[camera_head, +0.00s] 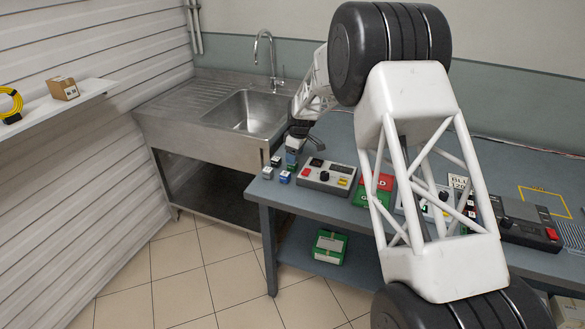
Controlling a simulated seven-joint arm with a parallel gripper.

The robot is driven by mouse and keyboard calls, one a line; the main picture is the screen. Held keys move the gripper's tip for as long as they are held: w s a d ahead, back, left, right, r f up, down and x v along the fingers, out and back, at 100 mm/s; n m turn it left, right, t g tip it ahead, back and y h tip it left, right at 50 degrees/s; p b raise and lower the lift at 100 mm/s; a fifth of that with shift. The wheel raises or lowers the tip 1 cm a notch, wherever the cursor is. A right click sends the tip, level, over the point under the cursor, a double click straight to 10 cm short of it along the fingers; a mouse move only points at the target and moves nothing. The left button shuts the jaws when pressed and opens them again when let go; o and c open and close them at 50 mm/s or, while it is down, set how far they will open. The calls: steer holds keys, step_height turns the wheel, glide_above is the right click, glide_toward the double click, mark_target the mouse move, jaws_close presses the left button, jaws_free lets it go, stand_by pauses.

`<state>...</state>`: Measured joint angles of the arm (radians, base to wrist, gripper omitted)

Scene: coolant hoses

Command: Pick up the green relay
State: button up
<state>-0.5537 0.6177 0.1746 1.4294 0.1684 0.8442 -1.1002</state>
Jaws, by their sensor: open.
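Several small relay-like blocks stand at the left end of the grey bench. One with a dark, faintly greenish top (276,161) is at the back, a blue one (285,177) is at the front, and a pale one (267,173) is at the left. They are too small for me to be sure which is the green relay. My gripper (304,141) is open above the bench, right of these blocks and over a bluish-grey item (292,154). I cannot tell whether it touches that item. My arm hides part of the bench.
A grey control box (326,178) with a red button sits right of the blocks. Red (378,182) and green (367,198) panels lie beyond it, partly behind my arm. A dark device (527,220) is at the right. A steel sink (246,112) adjoins the bench. A green box (329,247) is on the lower shelf.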

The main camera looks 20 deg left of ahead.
steer(key=shift+a+f, duration=0.2)
steer(key=shift+f, duration=1.1)
steer(key=shift+a+f, duration=0.2)
steer(key=shift+f, duration=1.05)
steer(key=shift+c, duration=0.3)
steer(key=c, duration=0.9)
steer(key=shift+r, duration=0.2)
steer(key=shift+c, duration=0.3)
steer(key=shift+r, duration=4.8)
